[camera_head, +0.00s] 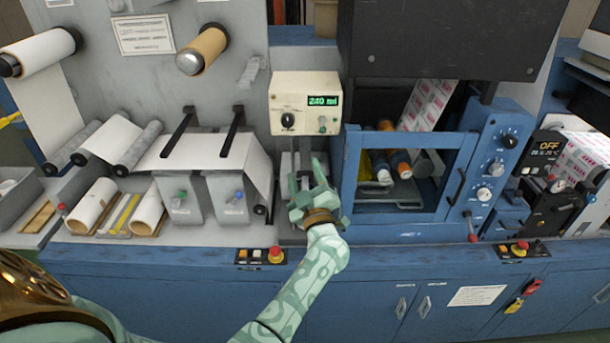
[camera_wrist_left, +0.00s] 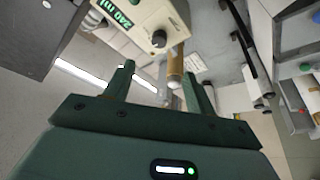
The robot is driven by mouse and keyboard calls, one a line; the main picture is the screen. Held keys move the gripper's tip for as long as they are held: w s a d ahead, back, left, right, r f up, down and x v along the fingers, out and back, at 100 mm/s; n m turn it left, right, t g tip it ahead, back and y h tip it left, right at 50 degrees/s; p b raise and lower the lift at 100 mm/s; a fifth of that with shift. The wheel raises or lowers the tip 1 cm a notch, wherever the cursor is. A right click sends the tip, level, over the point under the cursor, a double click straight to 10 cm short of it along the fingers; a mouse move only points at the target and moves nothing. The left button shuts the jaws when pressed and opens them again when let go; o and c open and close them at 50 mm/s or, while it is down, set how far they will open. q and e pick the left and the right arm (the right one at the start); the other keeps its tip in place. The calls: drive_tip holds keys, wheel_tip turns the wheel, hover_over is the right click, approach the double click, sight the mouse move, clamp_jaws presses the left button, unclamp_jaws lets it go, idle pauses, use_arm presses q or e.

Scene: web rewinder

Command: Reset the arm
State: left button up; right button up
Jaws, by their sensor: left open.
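My left gripper (camera_head: 305,175) is green and open, in front of the machine just below a beige control box (camera_head: 305,103). Its jaws point up and away from me, and I see nothing held between them. My pale green patterned left arm (camera_head: 318,270) reaches up to it from the bottom of the head view. In the left wrist view the two fingers of the left gripper (camera_wrist_left: 159,75) stand apart. The control box (camera_wrist_left: 145,22) with its green display and dark knob is beyond the fingertips there. My right gripper is in neither view.
Two grey blocks with knobs (camera_head: 228,200) stand left of the gripper. A blue framed window unit (camera_head: 352,165) is close on its right. A blue cabinet (camera_head: 370,310) lies below, with a red button (camera_head: 276,254) near my arm. Paper rolls (camera_head: 92,205) sit farther left.

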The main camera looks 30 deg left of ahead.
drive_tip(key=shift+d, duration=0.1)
